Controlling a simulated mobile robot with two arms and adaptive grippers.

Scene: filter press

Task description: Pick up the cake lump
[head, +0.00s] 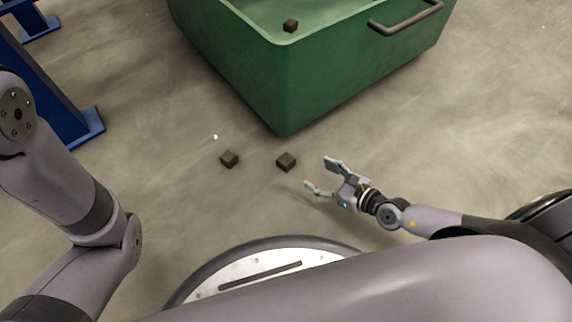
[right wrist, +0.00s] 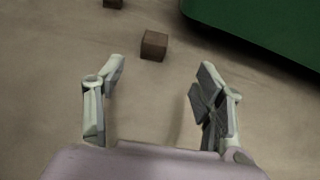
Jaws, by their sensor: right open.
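Two dark brown cake lumps lie on the floor in the head view: a left lump (head: 229,159) and a right lump (head: 286,161). Another lump (right wrist: 113,3) is cut off at the top edge. My left gripper is out of view; only my left arm shows.
A green bin (head: 285,95) with a grey handle (head: 405,22) stands just behind the lumps; its side also shows in the right wrist view (right wrist: 270,25). Blue metal legs (head: 60,110) stand at the left. The floor around the lumps is clear, apart from a tiny white speck (head: 215,137).

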